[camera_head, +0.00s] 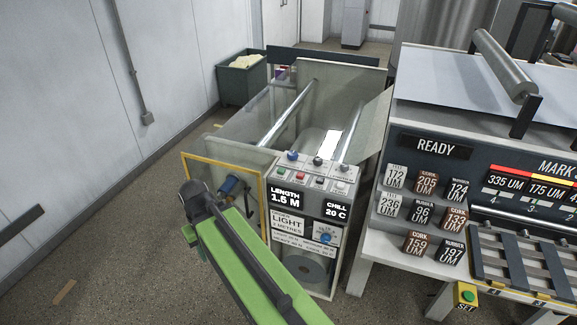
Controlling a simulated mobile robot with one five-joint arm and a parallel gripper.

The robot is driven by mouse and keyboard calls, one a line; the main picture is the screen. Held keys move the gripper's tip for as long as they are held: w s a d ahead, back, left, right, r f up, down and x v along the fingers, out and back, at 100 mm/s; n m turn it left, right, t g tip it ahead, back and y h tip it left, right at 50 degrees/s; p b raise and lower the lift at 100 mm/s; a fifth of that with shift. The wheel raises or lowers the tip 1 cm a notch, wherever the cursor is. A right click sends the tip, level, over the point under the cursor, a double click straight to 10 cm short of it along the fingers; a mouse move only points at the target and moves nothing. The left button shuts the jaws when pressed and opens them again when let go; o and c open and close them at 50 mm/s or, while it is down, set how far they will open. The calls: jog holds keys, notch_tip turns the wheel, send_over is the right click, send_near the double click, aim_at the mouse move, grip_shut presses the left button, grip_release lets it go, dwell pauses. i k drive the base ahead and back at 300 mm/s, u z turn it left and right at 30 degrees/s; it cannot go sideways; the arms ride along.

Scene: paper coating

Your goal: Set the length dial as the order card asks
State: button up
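The length display (287,196) on the white machine's front panel reads "LENGTH 1.5 M". Below it is a white card (289,224) with "LIGHT" and what looks like "2 METRES"; its smaller print is too small to read. A small blue knob (325,238) sits on a white plate right of the card; its markings are unreadable. Another blue knob (292,156) stands on top of the panel. I cannot tell which knob is the length dial.
A chill display (335,212) reads "20 C". A yellow-edged clear guard (232,172) stands left of the panel. At right, a bench holds labelled blocks under a "READY" display (436,147). A green bin (241,80) stands behind. The floor at left is mostly clear.

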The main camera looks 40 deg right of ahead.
aim_at(344, 167)
jog(key=u, duration=1.15)
jog(key=k, duration=1.05)
jog(key=z, duration=0.75)
jog(key=i, duration=1)
jog(key=u, duration=0.1)
